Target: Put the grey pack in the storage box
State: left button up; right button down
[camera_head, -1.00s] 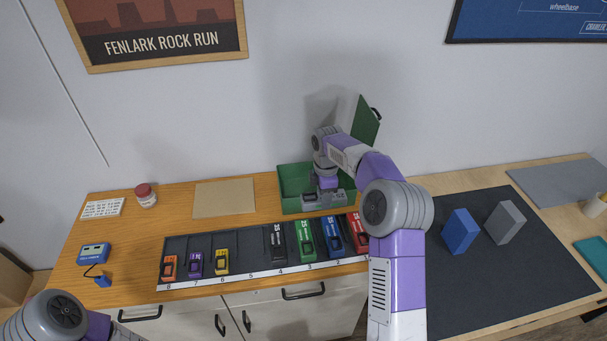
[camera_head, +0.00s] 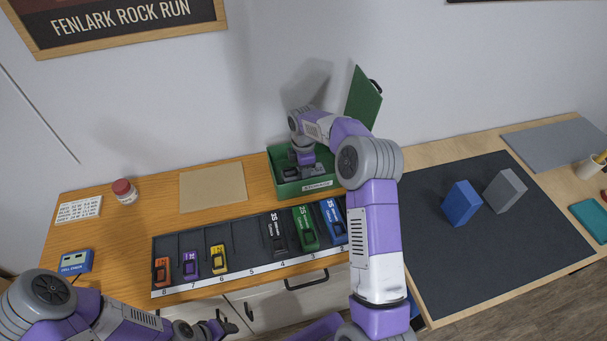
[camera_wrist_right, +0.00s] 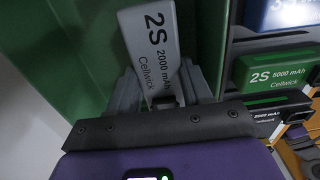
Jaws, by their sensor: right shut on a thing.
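The grey pack (camera_wrist_right: 152,45), marked 2S 2000 mAh Cellwick, is between the fingers of my right gripper (camera_wrist_right: 165,92) in the right wrist view. The right gripper is shut on it. In the head view this gripper (camera_head: 304,172) is down inside the green storage box (camera_head: 284,188), whose lid (camera_head: 362,100) stands open at the back right. The gripper and arm largely hide the pack there. Whether the pack touches the box floor cannot be told. My left gripper (camera_head: 215,328) is low at the bottom edge, away from the box; its jaws are unclear.
A numbered rack (camera_head: 240,283) in front of the box holds several coloured packs, with slot 5 empty. A tan mat (camera_head: 212,188) and a red-lidded jar (camera_head: 125,191) are left of the box. Blue (camera_head: 461,203) and grey (camera_head: 505,190) blocks stand on the dark mat at right.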

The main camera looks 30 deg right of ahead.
notch_tip(320, 180, down, 2)
jog(key=shift+f, duration=0.25)
jog(key=c, duration=0.7)
grip_release()
jog(key=shift+r, duration=0.15)
notch_tip(320, 180, up, 12)
jog(key=shift+f+p, duration=0.1)
jog(key=shift+p, duration=0.45)
